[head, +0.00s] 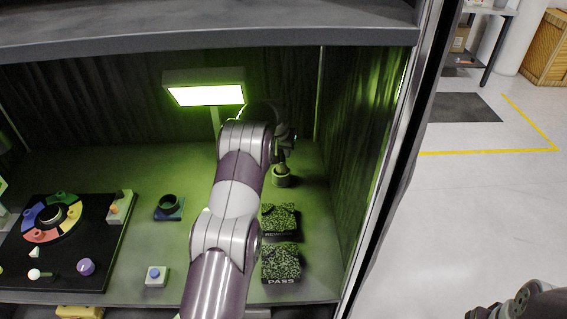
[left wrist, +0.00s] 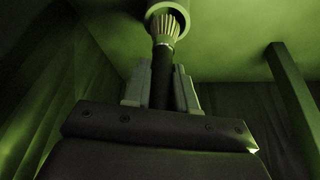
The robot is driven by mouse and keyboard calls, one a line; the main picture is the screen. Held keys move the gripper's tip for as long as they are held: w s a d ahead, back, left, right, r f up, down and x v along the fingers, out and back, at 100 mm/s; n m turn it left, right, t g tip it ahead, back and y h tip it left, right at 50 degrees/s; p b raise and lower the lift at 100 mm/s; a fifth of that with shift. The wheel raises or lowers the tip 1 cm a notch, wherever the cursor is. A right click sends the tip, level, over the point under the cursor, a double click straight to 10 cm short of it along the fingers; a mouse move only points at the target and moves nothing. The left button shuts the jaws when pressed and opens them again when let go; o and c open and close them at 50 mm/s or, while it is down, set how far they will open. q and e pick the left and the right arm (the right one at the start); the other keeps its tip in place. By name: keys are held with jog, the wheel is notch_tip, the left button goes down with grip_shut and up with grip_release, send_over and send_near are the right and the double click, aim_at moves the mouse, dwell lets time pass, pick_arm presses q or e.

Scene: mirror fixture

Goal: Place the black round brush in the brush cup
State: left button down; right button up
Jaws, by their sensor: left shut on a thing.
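My left gripper (head: 284,150) is shut on the black round brush, deep in the lit booth. In the left wrist view the brush's dark handle (left wrist: 161,66) stands between the two grey fingers, and its pale bristles (left wrist: 166,27) point away from the gripper. The bristle end is at a round-rimmed cup (left wrist: 156,8), which looks like the brush cup. I cannot tell how far the bristles are inside it. In the head view a small round cup (head: 281,180) stands just below the gripper. Part of my right arm shows at the bottom right; its fingers are hidden.
Two speckled pads (head: 281,263) lie right of my left arm. A dark ring on a blue base (head: 168,207), a blue-button box (head: 156,275) and a black board (head: 95,240) with coloured pieces lie left. A lamp (head: 206,94) stands behind. Booth walls and the top edge (head: 300,42) enclose the space.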

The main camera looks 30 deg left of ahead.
pick_arm(q)
notch_tip(320, 180, down, 4)
jog(key=shift+s+a+f+p, duration=0.1)
jog(key=shift+a+p, duration=0.05)
jog(key=shift+p, duration=0.45)
jog(key=shift+f, duration=0.1)
jog(key=shift+f+b, duration=0.2)
jog(key=shift+b, duration=0.1)
jog(key=c, duration=0.9)
grip_release()
jog(key=shift+r, duration=0.1)
